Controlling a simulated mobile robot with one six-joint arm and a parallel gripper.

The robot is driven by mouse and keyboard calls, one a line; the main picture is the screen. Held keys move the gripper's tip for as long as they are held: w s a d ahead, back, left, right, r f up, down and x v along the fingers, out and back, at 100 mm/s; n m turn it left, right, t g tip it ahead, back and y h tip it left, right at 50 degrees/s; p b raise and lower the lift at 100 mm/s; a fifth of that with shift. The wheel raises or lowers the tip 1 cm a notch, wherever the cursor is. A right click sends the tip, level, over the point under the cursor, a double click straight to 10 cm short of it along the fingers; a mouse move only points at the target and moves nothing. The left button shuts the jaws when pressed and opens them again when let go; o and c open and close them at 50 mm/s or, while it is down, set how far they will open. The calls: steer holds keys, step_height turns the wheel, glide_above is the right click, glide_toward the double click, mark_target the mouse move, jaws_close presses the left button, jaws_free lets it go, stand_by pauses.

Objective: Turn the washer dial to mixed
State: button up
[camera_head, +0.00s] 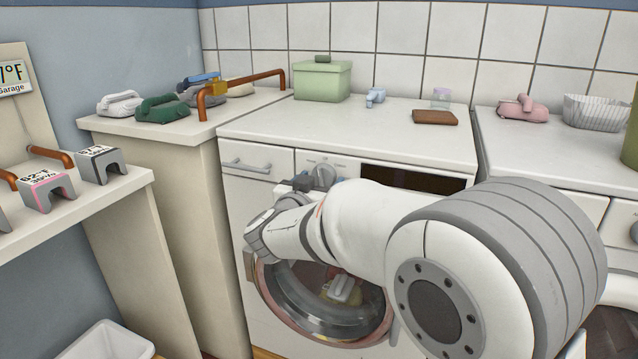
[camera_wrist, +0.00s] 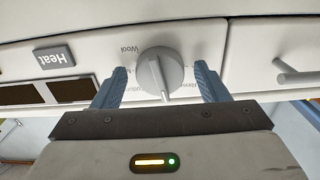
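The washer (camera_head: 235,200) is white, with a round grey dial (camera_head: 324,174) on its front panel. In the wrist view, which is upside down, the dial (camera_wrist: 160,74) sits between the two blue fingers of my gripper (camera_wrist: 160,68). The fingers are open, one on each side, with visible gaps to the dial. The dial's raised ridge points toward the bottom of the wrist view, slightly right. A "Wool" label shows at its upper left. Other labels are partly hidden by the fingers, and I cannot read "mixed". In the head view my arm partly covers the gripper (camera_head: 304,185).
A drawer with a handle (camera_head: 246,166) is beside the dial. The round glass door (camera_head: 310,305) is below. A green box (camera_head: 322,80), a brown block (camera_head: 435,117) and a blue item (camera_head: 375,97) stand on top.

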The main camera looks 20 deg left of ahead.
steer(key=c, duration=0.9)
steer(key=shift+m, duration=0.3)
steer(key=m+b, duration=0.1)
steer(key=m, duration=0.3)
steer(key=shift+a+f+m, duration=0.1)
steer(key=shift+m, duration=0.2)
steer(key=m+b, duration=0.3)
steer(key=m, duration=0.2)
steer(key=shift+m, duration=0.3)
steer(key=m+b, duration=0.4)
steer(key=m, duration=0.2)
steer(key=shift+r+m+b, duration=0.2)
steer(key=shift+m+b, duration=0.7)
steer(key=shift+m, duration=0.6)
